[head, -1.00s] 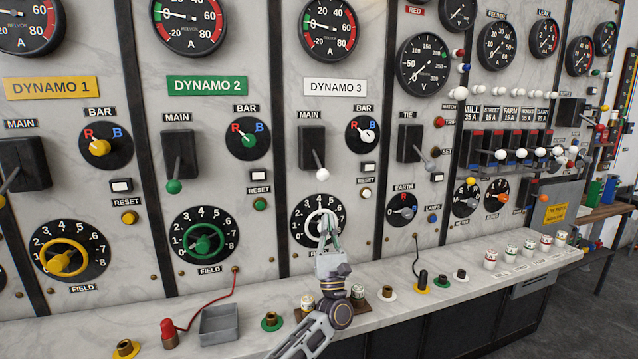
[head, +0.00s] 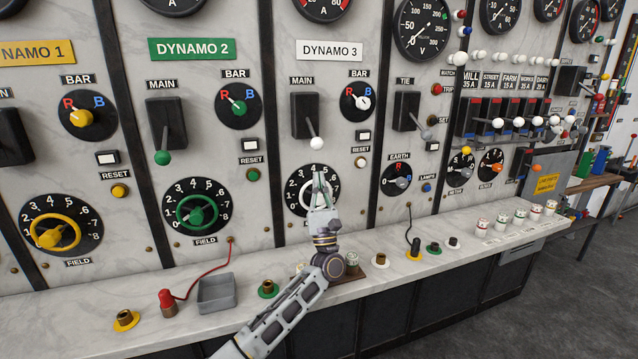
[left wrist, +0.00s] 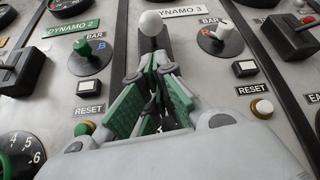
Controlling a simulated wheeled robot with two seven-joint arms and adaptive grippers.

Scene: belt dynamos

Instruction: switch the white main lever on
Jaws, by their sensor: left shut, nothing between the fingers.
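The white main lever on the DYNAMO 3 panel has a white ball knob (head: 316,143) at the end of a rod hanging down from its black switch box (head: 306,115). My left gripper (head: 320,177) is shut and empty, pointing up just below the knob, in front of the upper part of the white field dial (head: 312,193). In the left wrist view the white knob (left wrist: 151,23) shows just beyond the closed green-padded fingertips (left wrist: 152,62). I cannot tell whether they touch. My right gripper is not in view.
The white bar selector knob (head: 363,102) and a reset button (head: 360,162) lie right of the lever. The green main lever (head: 162,157) hangs to the left. A shelf below holds a grey tray (head: 216,293) and several sockets and fuses.

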